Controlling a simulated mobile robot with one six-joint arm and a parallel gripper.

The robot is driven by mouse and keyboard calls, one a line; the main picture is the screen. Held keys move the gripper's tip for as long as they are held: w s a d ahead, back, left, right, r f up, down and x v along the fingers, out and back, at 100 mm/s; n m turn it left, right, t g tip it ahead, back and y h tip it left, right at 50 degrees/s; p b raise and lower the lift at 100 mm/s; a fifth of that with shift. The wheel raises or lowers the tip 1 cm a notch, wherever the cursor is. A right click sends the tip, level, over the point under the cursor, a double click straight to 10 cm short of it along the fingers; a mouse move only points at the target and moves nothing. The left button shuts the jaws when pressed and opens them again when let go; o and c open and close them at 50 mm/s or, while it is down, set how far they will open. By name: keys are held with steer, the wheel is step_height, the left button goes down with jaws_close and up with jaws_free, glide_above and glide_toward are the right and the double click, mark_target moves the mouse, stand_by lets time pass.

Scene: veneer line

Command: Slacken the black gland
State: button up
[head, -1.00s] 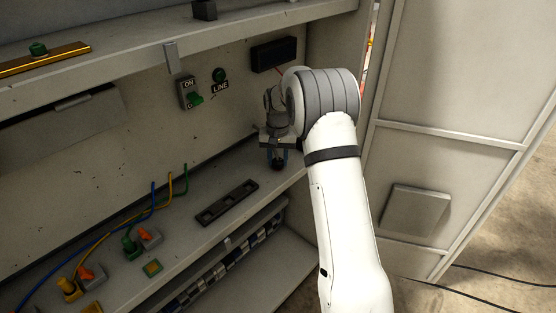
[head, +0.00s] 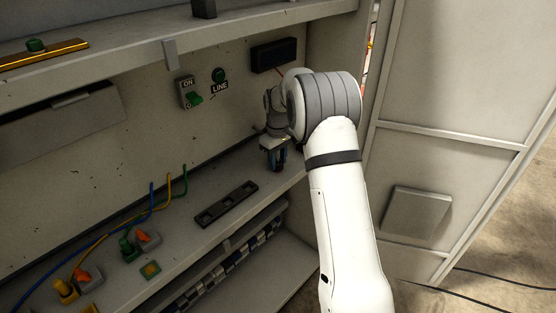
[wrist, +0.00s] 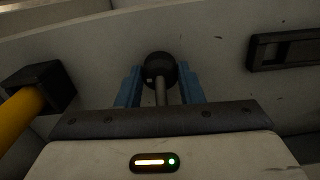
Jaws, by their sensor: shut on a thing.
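The black gland (wrist: 160,66) shows in the wrist view as a dark rounded knob with a grey stem below it in the picture. The two blue fingers of my gripper (wrist: 160,82) stand on either side of it and are shut on it. In the head view my gripper (head: 277,161) points down at the right end of the shelf, under my arm. The gland is mostly hidden there by the fingers.
A black slotted bar (head: 227,204) lies on the shelf left of my gripper. Further left are green (head: 128,246) and yellow (head: 67,290) fittings with cables. A yellow cylinder (wrist: 22,115) with a black block is close at left in the wrist view.

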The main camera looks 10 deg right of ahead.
mark_target(278, 160)
steer(key=shift+w+r+n, duration=0.15)
steer(key=shift+r+n, duration=0.1)
steer(key=shift+n, duration=0.25)
steer(key=o, duration=0.6)
steer(key=shift+c, duration=0.2)
steer(key=o, duration=0.4)
steer(key=shift+f, duration=0.2)
steer(key=shift+r, duration=0.1)
step_height(278, 160, up, 8)
steer(key=shift+f+b, duration=0.15)
steer(key=shift+b, duration=0.2)
